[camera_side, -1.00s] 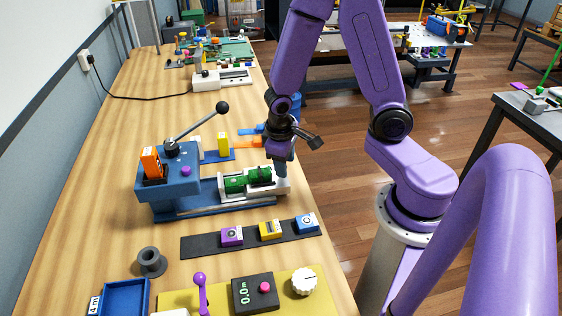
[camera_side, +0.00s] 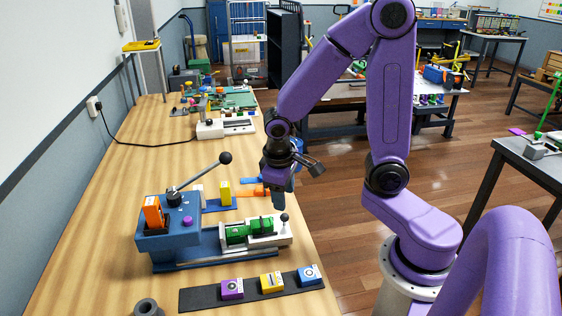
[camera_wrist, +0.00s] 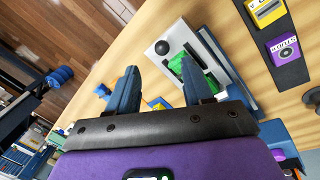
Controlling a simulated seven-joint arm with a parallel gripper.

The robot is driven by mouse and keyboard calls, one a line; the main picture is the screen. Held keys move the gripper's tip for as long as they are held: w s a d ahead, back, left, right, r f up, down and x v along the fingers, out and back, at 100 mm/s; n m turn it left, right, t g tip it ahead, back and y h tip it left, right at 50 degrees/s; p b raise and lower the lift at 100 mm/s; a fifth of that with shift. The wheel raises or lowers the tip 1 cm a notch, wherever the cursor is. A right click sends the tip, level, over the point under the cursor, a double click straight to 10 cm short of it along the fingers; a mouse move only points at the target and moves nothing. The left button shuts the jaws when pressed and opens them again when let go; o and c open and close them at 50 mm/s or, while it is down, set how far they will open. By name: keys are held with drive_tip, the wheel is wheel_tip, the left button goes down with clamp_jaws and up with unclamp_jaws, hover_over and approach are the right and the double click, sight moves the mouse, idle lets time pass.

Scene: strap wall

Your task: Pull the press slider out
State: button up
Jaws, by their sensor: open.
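The press is a blue block (camera_side: 168,240) with a lever ending in a black ball, standing on the wooden bench. Its white slider (camera_side: 283,238) lies on the blue base to the right of the block and carries green cylindrical parts (camera_side: 237,233). A small knob (camera_side: 284,217) stands at the slider's right end. The wrist view shows the black knob (camera_wrist: 162,47) on the white slider end. My gripper (camera_side: 280,203) is open and empty, just above and behind the knob, apart from it. The wrist view shows its two separated blue fingers (camera_wrist: 160,74).
A dark strip (camera_side: 205,297) with purple, yellow and blue blocks lies in front of the press. A yellow block (camera_side: 225,193) and orange piece stand behind it. A grey ring (camera_side: 147,307) is at the front left. The bench's right edge is close to the slider end.

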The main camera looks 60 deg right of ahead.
wheel_tip(320, 180, up, 10)
drive_tip(key=a, duration=0.1)
drive_tip(key=shift+s+a+f, duration=0.15)
drive_tip(key=shift+s+a, duration=0.1)
drive_tip(key=shift+a, duration=0.15)
drive_tip(key=s+a+f+n+y, duration=0.1)
drive_tip(key=s+a+f+n, duration=0.1)
drive_tip(key=s+n, duration=0.3)
drive_tip(key=s+a+f+n+y, duration=0.1)
drive_tip(key=s+n, duration=0.4)
drive_tip(key=s, duration=0.6)
drive_tip(key=shift+a+f+y, duration=0.3)
drive_tip(key=shift+a+f, duration=0.15)
drive_tip(key=shift+a, duration=0.05)
drive_tip(key=shift+w, duration=0.1)
idle(0.9)
